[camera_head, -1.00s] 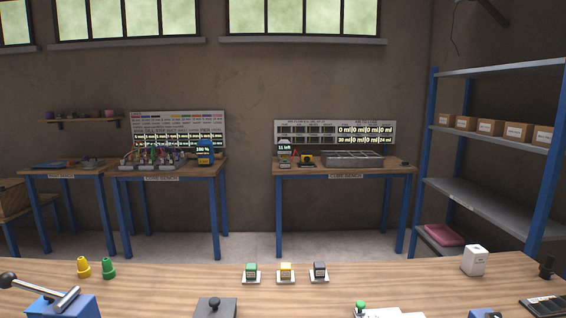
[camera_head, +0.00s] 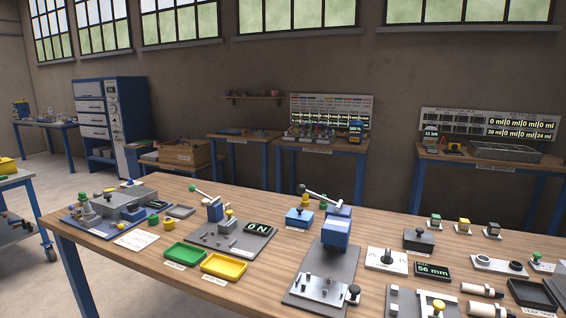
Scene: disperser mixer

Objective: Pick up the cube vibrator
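I cannot tell for certain which thing is the cube vibrator. My gripper is not in view.
The bench is crowded. A blue press on a grey plate (camera_head: 336,240), a green tray (camera_head: 184,256), a yellow tray (camera_head: 223,267), a "56 mm" display (camera_head: 433,271) and a black tray (camera_head: 532,296) stand on it.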

